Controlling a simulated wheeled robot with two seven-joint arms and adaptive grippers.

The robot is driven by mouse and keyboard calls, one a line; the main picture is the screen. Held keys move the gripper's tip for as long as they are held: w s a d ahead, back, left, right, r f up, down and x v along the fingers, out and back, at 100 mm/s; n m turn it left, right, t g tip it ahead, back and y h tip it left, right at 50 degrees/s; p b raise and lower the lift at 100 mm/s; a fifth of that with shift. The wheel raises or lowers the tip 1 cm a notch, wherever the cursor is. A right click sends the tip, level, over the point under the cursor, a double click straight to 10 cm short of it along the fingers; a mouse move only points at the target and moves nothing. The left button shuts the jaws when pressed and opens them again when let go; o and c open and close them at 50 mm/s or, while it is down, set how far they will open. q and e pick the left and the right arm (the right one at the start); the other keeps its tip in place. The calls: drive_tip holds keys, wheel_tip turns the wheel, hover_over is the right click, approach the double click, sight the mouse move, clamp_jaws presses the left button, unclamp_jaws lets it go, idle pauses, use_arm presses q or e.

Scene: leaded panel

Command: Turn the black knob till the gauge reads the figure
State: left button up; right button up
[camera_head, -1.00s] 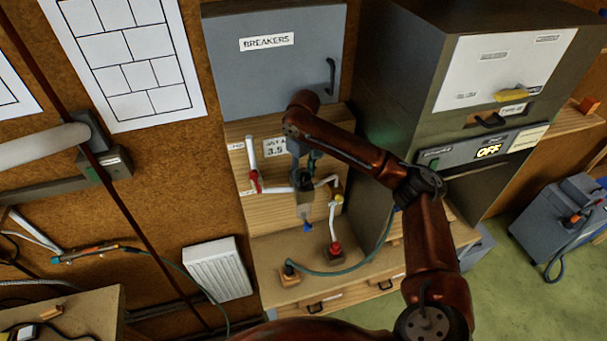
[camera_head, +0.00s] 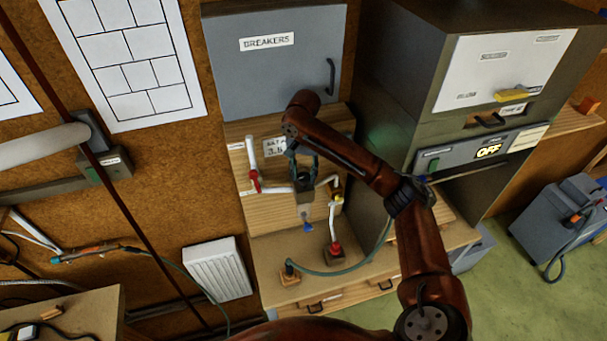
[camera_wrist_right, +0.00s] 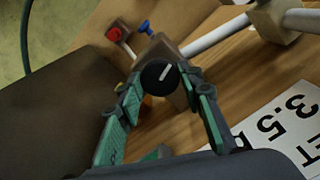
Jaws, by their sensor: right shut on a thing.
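The black knob (camera_wrist_right: 158,76) with a white pointer line shows in the right wrist view, on a brownish block of the pipework. My right gripper (camera_wrist_right: 160,84) has its two green-padded fingers on either side of the knob and is shut on it. In the head view the right gripper (camera_head: 304,170) reaches down to the pipework; the knob cannot be made out there. A white card (camera_head: 274,148) reads 3.5, partly covered by my arm; it appears upside down in the wrist view (camera_wrist_right: 282,128). I cannot make out a gauge face. My left gripper is not in view.
White pipes with a red-handled valve (camera_head: 254,181) and a yellow one (camera_head: 338,199) surround the gripper. A green hose (camera_head: 340,270) loops below. The grey breaker box (camera_head: 270,75) hangs above. A large grey cabinet (camera_head: 395,100) stands close on the right.

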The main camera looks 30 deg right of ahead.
sight(304, 177)
drive_tip(key=m, duration=0.5)
drive_tip(key=shift+m, duration=0.3)
drive_tip(key=m, duration=0.5)
idle(0.4)
drive_tip(key=o, duration=1.2)
drive_tip(key=shift+c, duration=0.2)
wheel_tip(304, 177, up, 12)
